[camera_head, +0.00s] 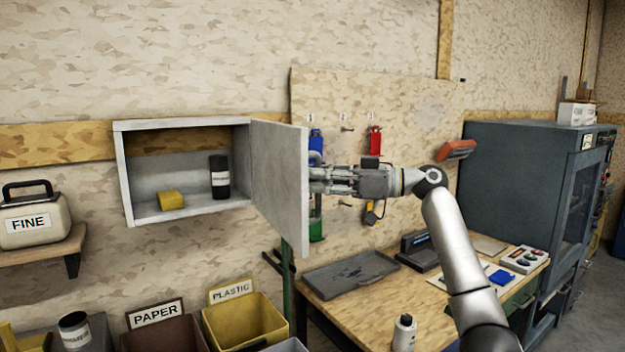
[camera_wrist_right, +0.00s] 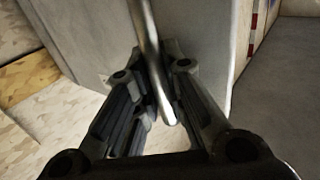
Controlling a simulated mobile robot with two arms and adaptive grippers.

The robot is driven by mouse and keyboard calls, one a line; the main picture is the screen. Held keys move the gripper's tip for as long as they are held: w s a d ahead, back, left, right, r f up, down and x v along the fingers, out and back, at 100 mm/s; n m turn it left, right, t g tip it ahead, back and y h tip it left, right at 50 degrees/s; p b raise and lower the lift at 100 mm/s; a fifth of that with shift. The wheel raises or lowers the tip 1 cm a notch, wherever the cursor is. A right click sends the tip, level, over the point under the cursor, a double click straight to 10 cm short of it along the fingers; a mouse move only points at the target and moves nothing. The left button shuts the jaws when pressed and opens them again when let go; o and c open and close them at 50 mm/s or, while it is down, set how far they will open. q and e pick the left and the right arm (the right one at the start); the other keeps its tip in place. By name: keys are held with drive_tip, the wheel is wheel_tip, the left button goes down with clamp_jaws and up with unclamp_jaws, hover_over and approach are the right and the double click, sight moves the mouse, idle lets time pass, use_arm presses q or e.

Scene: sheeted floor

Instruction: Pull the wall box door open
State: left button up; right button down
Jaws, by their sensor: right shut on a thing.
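The grey wall box (camera_head: 119,175) hangs on the wall at the left of the head view, its front open. Its door (camera_head: 280,175) is hinged on the right side and stands swung well out from the box. My right gripper (camera_head: 318,178) is at the outer face of the door, shut on the door's handle. In the right wrist view the metal bar handle (camera_wrist_right: 150,50) runs between the fingers of the right gripper (camera_wrist_right: 158,95), in front of the pale door (camera_wrist_right: 195,45). Inside the box are a yellow block (camera_head: 171,200) and a dark bottle (camera_head: 219,178). My left gripper is not in view.
A workbench (camera_head: 345,308) with a dark tray (camera_head: 350,273) and a white bottle (camera_head: 404,333) stands below right. Bins labelled paper (camera_head: 160,335) and plastic (camera_head: 245,322) stand below the box. A grey cabinet (camera_head: 505,185) is at the right. A tool board (camera_head: 400,110) is behind my arm.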

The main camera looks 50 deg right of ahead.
drive_tip(key=shift+f, duration=0.1)
drive_tip(key=c, duration=1.5)
unclamp_jaws()
drive_tip(key=shift+s, duration=0.1)
drive_tip(key=shift+d, duration=0.1)
drive_tip(key=v, duration=1.2)
